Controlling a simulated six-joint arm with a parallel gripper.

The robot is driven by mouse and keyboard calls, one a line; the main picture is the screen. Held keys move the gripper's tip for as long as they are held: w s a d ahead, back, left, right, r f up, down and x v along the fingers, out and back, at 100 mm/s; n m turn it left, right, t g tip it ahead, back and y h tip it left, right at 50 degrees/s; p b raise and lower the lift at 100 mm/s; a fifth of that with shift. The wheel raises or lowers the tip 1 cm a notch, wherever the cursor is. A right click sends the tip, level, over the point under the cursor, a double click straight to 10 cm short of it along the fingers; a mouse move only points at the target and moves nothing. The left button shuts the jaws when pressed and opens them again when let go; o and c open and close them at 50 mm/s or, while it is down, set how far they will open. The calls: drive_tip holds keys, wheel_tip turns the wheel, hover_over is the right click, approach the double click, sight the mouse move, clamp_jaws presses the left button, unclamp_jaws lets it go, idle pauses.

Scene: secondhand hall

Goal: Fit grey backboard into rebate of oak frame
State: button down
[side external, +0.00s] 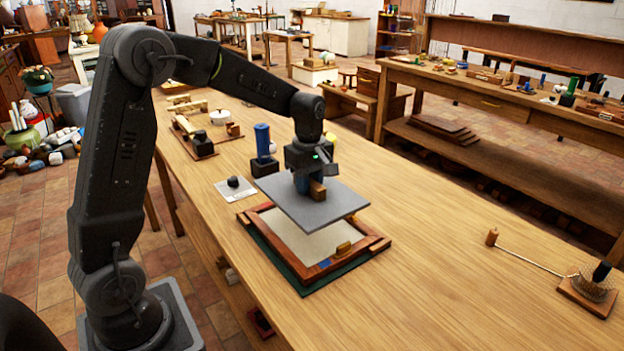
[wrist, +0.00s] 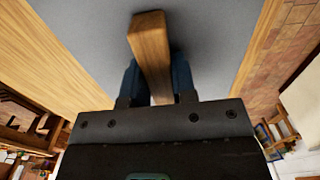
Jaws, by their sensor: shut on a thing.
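The grey backboard (side external: 304,206) is a flat panel with a wooden block handle (side external: 318,191) on top. My gripper (side external: 309,186) is shut on that handle and holds the board above the oak frame (side external: 371,247). In the wrist view my gripper (wrist: 157,80) has its blue fingers on either side of the wooden handle (wrist: 150,45), with the grey backboard (wrist: 215,40) behind. The frame is reddish brown and lies on a green mat (side external: 300,284), with a pale panel (side external: 318,250) inside it. The board hides the frame's far part and looks apart from it.
A small brass-coloured block (side external: 344,248) sits on the frame's near side beside a blue patch. A blue cylinder (side external: 263,140) on a dark base and a black knob on a white card (side external: 236,192) stand behind.

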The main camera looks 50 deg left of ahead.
drive_tip(key=shift+f, duration=0.7)
drive_tip(key=shift+f, duration=3.2)
drive_tip(key=shift+f, duration=0.85)
drive_tip(key=c, duration=0.8)
unclamp_jaws()
drive_tip(key=shift+c, duration=0.2)
